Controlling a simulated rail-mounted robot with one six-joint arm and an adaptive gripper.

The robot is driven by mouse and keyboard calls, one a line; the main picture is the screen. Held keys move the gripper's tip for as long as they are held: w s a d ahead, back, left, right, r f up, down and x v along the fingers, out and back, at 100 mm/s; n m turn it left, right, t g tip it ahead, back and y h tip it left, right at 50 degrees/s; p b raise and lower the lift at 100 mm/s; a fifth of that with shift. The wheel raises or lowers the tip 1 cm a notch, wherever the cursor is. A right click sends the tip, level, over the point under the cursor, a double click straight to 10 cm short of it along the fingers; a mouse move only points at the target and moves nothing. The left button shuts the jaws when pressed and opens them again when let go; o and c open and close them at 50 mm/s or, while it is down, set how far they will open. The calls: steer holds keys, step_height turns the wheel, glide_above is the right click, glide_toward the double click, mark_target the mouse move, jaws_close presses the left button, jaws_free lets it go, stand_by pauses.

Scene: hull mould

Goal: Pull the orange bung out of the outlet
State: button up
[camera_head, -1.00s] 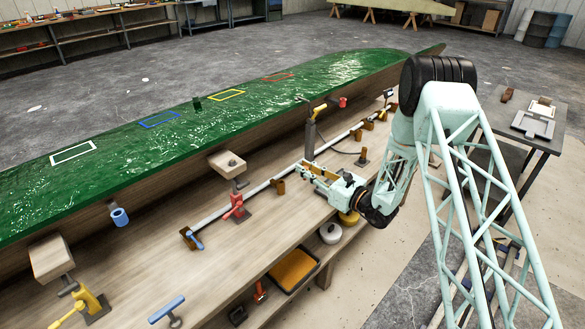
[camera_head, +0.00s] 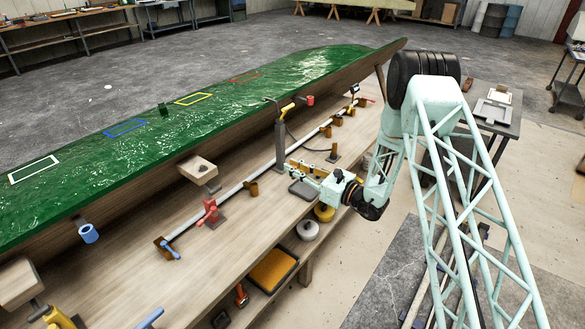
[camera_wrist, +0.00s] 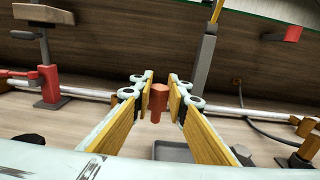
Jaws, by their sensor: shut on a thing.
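The orange bung (camera_wrist: 158,103) stands out in the wrist view as a short orange-red cylinder between my fingertips. My gripper (camera_wrist: 160,92) is shut on it, with a pad against each side. In the head view my gripper (camera_head: 294,170) is over the bench top, right of the grey post, near a small grey tray (camera_head: 303,189); the bung is too small to make out there. A white pipe (camera_wrist: 88,92) runs across behind the fingers. I cannot make out the outlet's mouth, nor tell for sure whether the bung is clear of it.
The grey post (camera_head: 281,145) with a yellow top stands just left of my gripper. A red clamp (camera_head: 209,212) and a wooden block (camera_head: 198,168) are farther left. The green hull (camera_head: 150,130) lies behind. A dark cable (camera_wrist: 258,128) curves at right.

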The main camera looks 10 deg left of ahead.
steer(key=shift+r, duration=0.1)
stand_by(0.3)
steer(key=shift+r+p, duration=0.3)
steer(key=shift+r, duration=1.15)
steer(key=shift+r, duration=1.5)
steer(key=shift+p, duration=0.3)
steer(key=shift+r, duration=1.5)
steer(key=shift+f, duration=0.15)
